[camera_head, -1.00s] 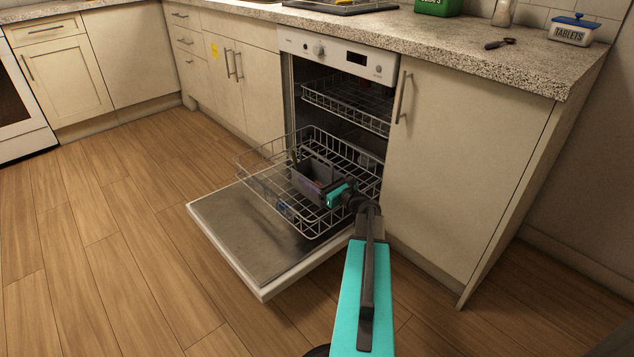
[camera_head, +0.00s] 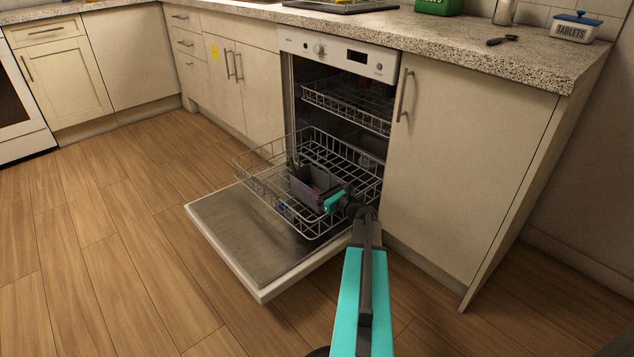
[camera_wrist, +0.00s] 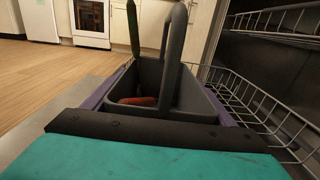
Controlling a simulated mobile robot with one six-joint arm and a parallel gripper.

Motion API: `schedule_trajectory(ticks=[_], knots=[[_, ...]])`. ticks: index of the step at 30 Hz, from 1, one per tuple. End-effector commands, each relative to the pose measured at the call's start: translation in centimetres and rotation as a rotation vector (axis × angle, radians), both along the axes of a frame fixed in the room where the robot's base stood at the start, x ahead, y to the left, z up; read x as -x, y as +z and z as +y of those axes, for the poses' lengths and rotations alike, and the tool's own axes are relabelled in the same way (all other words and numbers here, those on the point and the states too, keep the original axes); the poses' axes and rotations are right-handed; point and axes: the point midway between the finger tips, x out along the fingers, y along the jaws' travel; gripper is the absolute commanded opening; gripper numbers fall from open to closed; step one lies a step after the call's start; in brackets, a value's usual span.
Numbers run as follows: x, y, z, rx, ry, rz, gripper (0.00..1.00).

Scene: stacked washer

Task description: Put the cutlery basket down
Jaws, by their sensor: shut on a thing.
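The grey cutlery basket (camera_head: 312,186) is in the lower rack (camera_head: 268,196) of the open dishwasher. In the wrist view the basket (camera_wrist: 205,103) has a tall grey handle, a red item and a green item in it. My gripper (camera_head: 336,199) is at the basket's near right side, shut on it. In the wrist view my gripper's dark edge (camera_wrist: 155,130) lies across the basket's near side. I cannot tell whether the basket's bottom touches the rack wires.
The dishwasher door (camera_head: 250,240) lies open and low under the pulled-out lower rack. The upper rack (camera_head: 348,103) is inside the machine. A cupboard door (camera_head: 465,170) stands right of the opening. Clear wooden floor (camera_head: 100,240) lies to the left.

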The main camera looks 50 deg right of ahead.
Motion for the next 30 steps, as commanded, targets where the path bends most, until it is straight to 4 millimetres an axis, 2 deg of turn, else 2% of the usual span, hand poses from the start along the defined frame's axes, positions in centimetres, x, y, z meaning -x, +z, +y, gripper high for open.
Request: schedule_trajectory(ticks=[20, 21, 23, 30], knots=[[0.0, -1.2, 0.0, 0.0, 0.0, 0.001, 0.52], [0.0, -1.3, 0.0, 0.0, -0.001, 0.002, 0.85], [0.0, -1.4, 0.0, 0.0, -0.001, 0.003, 0.95], [0.0, -1.5, 0.0, 0.001, -0.001, 0.006, 0.97]])
